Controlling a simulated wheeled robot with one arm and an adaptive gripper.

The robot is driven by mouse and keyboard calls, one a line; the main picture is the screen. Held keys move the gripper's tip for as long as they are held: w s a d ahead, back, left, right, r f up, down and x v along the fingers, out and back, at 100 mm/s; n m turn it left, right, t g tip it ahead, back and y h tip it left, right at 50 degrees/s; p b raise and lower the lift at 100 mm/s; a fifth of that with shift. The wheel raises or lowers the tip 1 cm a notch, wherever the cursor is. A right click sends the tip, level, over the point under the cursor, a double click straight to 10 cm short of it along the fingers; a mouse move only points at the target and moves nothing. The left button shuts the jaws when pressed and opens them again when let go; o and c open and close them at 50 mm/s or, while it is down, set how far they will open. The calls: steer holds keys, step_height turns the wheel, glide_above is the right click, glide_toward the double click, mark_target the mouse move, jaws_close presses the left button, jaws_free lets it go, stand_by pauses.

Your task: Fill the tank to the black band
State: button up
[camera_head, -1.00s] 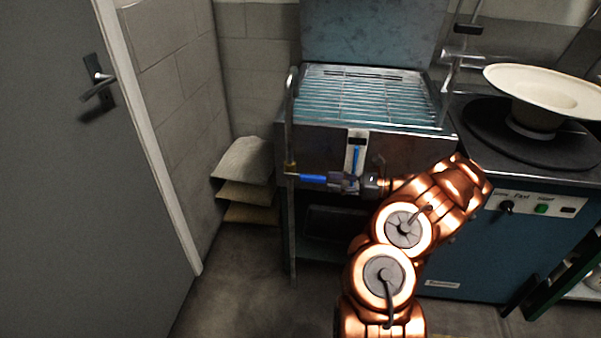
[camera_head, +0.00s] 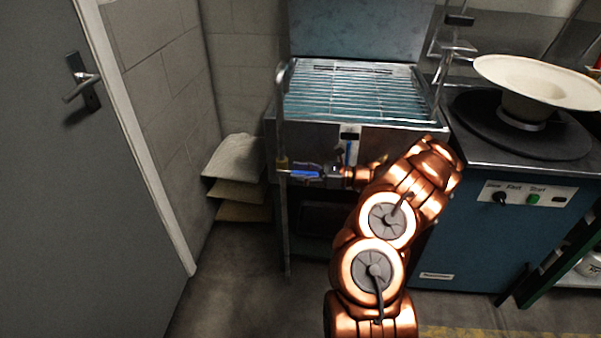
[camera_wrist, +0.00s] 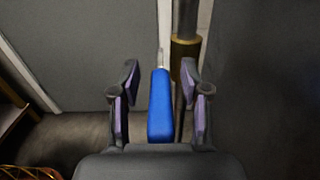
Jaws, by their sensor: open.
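The steel tank (camera_head: 300,137) stands against the back wall with a wire rack (camera_head: 350,95) on top and its lid raised. A sight gauge (camera_head: 349,142) with a black mark and a blue column shows on its front, its lower part hidden by my arm. The blue valve lever (camera_head: 305,173) sits at the upright pipe (camera_head: 283,130) on the tank's left front. In the wrist view the blue lever (camera_wrist: 161,108) lies between the two fingers of my gripper (camera_wrist: 160,92). The gripper is open, with gaps on both sides of the lever. The brass fitting (camera_wrist: 184,62) is just beyond.
Stacked felt sheets (camera_head: 235,160) lie left of the tank. A grey door (camera_head: 50,200) with a handle is at the left. On the right stands a blue machine (camera_head: 480,240) with a cream hat (camera_head: 540,82) on a dark disc. Floor is clear between door and tank.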

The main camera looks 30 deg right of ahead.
steer(key=shift+c, duration=0.4)
jaws_close()
